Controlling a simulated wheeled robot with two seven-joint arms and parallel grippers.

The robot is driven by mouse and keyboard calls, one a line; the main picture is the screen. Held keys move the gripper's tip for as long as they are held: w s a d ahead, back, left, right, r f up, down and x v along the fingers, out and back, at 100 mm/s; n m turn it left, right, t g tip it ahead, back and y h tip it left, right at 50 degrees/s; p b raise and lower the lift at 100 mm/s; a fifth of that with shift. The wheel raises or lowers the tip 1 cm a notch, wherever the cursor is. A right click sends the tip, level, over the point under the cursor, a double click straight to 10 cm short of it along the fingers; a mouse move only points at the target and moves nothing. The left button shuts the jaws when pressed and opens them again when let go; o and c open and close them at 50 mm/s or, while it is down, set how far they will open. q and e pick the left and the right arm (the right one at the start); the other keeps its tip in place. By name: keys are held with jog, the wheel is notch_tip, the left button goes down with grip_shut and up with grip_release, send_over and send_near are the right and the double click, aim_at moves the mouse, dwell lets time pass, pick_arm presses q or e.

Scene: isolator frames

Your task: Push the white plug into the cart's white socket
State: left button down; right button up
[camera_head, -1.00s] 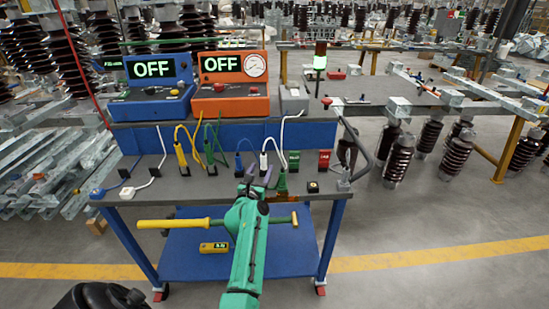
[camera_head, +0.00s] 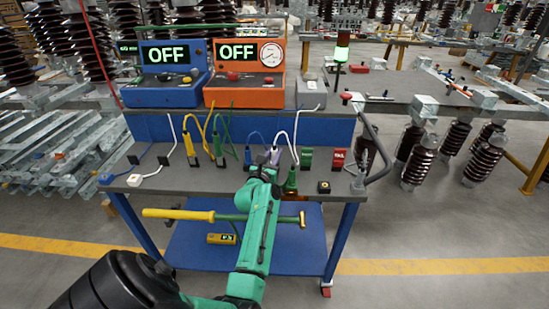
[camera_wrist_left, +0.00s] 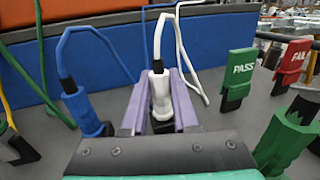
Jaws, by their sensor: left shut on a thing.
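The white plug (camera_wrist_left: 160,96) stands upright with a black collar and a white cable rising from its top. In the left wrist view my left gripper (camera_wrist_left: 158,112) has its purple fingers shut on it, one on each side. In the head view the gripper (camera_head: 268,164) is over the cart's top, near its front edge, with the white plug (camera_head: 274,156) partly hidden at its fingertips. The plug's lower end is hidden, so I cannot tell what it rests in. My right gripper is out of view.
A blue plug (camera_wrist_left: 88,113) stands close left of the gripper, and a green connector (camera_wrist_left: 285,140) is close right. Green PASS (camera_wrist_left: 237,76) and red FAIL (camera_wrist_left: 291,66) blocks stand behind on the right. Blue (camera_head: 165,73) and orange (camera_head: 245,75) OFF boxes stand on the upper shelf.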

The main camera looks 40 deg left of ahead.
pick_arm(q)
jog(key=shift+f, duration=0.2)
jog(key=shift+r, duration=0.1)
jog(key=shift+w+r, duration=0.1)
jog(key=shift+r, duration=0.25)
notch_tip(320, 180, up, 19)
jog(key=p, duration=0.2)
